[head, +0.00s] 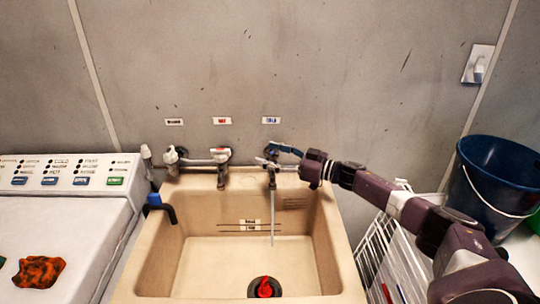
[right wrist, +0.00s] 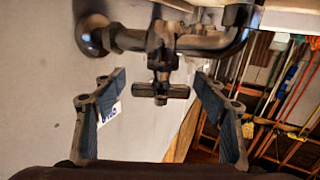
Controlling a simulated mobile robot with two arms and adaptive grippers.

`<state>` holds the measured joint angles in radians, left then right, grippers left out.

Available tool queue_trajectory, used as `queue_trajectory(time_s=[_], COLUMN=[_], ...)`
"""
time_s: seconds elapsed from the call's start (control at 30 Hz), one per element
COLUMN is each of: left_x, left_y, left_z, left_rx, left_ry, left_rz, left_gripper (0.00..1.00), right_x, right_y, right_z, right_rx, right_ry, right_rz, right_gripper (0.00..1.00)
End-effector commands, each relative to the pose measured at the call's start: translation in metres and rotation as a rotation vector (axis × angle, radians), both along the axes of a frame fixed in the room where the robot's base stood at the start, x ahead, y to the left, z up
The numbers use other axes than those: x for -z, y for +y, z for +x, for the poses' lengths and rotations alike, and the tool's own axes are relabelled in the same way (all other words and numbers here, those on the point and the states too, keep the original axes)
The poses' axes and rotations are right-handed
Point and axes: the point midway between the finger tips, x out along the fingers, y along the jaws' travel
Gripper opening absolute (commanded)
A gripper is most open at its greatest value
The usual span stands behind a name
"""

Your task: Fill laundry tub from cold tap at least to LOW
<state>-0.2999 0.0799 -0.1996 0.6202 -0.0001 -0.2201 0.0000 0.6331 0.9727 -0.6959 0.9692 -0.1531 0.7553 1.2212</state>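The beige laundry tub (head: 190,262) stands below a wall with several taps. The tap on the right (head: 272,166) sits under a label with blue text (head: 271,120). A thin pale stream of water (head: 272,220) falls from its spout into the tub. My right gripper (head: 286,153) is at this tap. In the right wrist view its fingers (right wrist: 158,84) are open, with the tap's cross handle (right wrist: 161,91) between them and gaps on both sides. A dark plug with a red top (head: 265,288) is at the tub bottom. Level lines with small labels (head: 250,225) mark the back wall; no waterline is clear.
Another tap (head: 220,158) sits left under a red label. A washing machine (head: 60,225) with an orange-black cloth (head: 38,271) is at left. A white rack (head: 375,245) and a blue bucket (head: 495,180) are at right, near my right arm.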

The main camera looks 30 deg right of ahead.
Motion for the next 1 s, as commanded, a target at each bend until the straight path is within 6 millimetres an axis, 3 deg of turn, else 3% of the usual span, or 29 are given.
queue_trajectory(time_s=[0.27,0.7,1.0], left_x=[0.0,0.0,0.0], left_y=[0.002,0.0,0.0], left_z=[-0.001,0.0,0.0], left_rx=[0.001,0.0,0.0], left_ry=[0.001,0.0,0.0], left_rz=[0.002,0.0,0.0], left_gripper=[0.4,0.4,0.4], right_x=[0.001,0.003,0.001], right_y=[-0.003,-0.044,-0.06], right_z=[-0.005,-0.071,-0.099], right_rx=[0.0,0.001,-0.001], right_ry=[0.002,0.005,0.002], right_rz=[0.0,-0.003,0.0], right_gripper=[0.65,0.65,0.65])
